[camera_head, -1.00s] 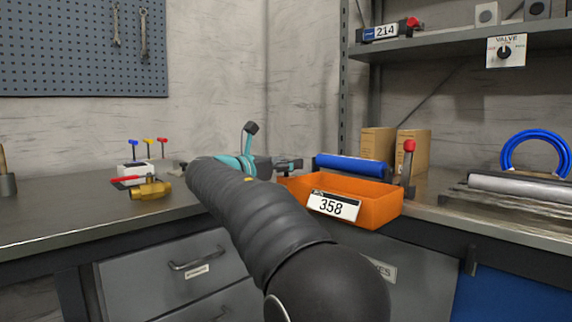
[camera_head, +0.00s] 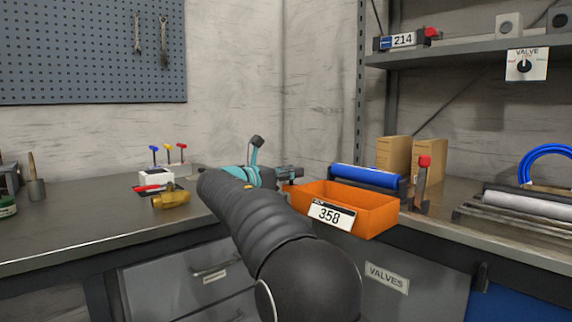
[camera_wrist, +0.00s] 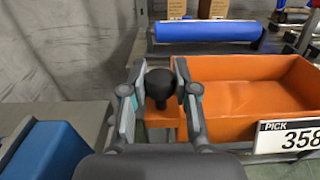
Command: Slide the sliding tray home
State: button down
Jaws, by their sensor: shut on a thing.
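The sliding tray is an open orange bin (camera_head: 372,219) with a white label reading 358, at the bench's front edge in the head view. In the wrist view the empty tray (camera_wrist: 245,125) fills the right side. A black round knob (camera_wrist: 159,84) stands at its left end. My gripper (camera_wrist: 158,88) is shut on this knob, one finger on each side. In the head view my dark arm reaches to the tray's left end and the grip itself is hard to see there.
A blue roller (camera_head: 366,176) lies behind the tray, and a red-topped lever (camera_head: 422,180) stands to its right. Cardboard boxes (camera_head: 428,158) are behind. A brass valve (camera_head: 172,198) lies on the left bench. A blue block-like thing (camera_wrist: 42,150) is left of my gripper in the wrist view.

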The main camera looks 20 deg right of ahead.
jog(key=shift+w+a+r, duration=0.1)
jog(key=shift+w+a, duration=0.1)
jog(key=shift+w, duration=0.1)
jog(key=c, duration=0.9)
grip_release()
jog(key=shift+w, duration=0.1)
jog(key=shift+o, duration=0.2)
jog(key=shift+a, duration=0.1)
jog(key=v, duration=1.2)
